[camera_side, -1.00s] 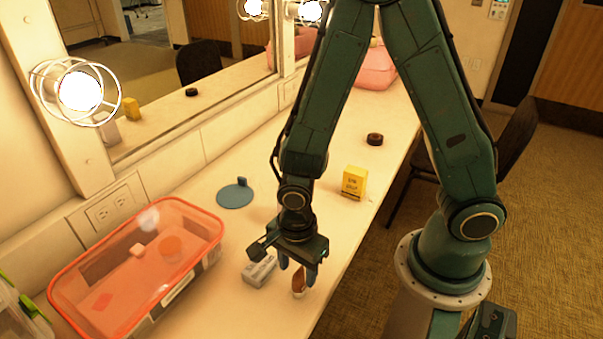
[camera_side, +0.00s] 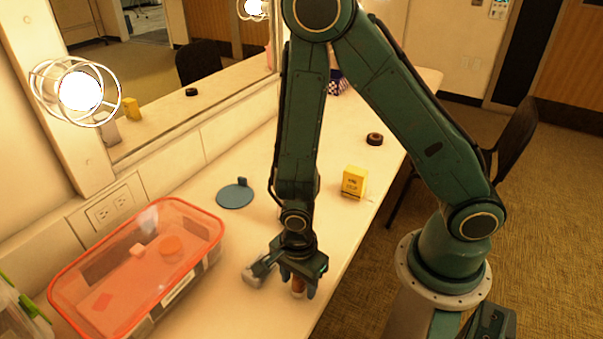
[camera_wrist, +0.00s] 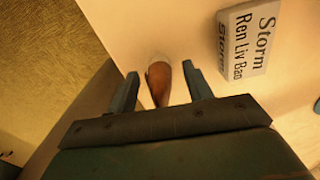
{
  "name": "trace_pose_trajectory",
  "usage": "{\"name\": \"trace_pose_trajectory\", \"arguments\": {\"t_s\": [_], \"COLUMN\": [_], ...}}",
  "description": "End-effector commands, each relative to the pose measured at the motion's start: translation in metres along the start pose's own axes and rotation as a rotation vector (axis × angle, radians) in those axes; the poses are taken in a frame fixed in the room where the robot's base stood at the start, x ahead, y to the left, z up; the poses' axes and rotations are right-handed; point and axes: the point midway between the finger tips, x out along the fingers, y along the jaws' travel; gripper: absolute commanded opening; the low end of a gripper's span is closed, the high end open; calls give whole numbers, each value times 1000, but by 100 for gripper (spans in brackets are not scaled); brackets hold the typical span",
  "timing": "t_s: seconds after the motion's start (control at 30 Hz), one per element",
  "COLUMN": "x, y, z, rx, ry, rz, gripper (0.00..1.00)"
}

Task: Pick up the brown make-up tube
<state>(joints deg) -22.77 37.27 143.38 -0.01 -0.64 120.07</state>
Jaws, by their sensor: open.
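The brown make-up tube (camera_side: 298,286) stands on the counter near its front edge, partly hidden by my gripper in the side view. In the wrist view the tube (camera_wrist: 159,82) lies between my two fingers, with a pale lower end towards the counter. My gripper (camera_side: 297,290) is open and lowered around the tube, one finger on each side. In the wrist view my gripper (camera_wrist: 160,88) shows a gap to each side of the tube.
A grey-white box with "Storm" lettering (camera_wrist: 248,38) lies close beside my gripper. A clear, orange-rimmed bin (camera_side: 62,275) stands left. A blue disc (camera_side: 234,197), yellow box (camera_side: 354,181) and dark round object (camera_side: 374,139) are farther back. The counter's front edge is close.

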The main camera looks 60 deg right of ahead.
Motion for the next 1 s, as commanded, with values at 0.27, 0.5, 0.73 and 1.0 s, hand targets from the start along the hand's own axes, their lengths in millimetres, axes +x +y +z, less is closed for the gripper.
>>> {"name": "trace_pose_trajectory", "arguments": {"t_s": [0.27,0.5,0.73,1.0], "x": [0,0,0,-1], "y": [0,0,0,0], "z": [0,0,0,0], "rx": [0,0,0,0], "ry": [0,0,0,0], "rz": [0,0,0,-1], "gripper": [51,31,3,2]}}
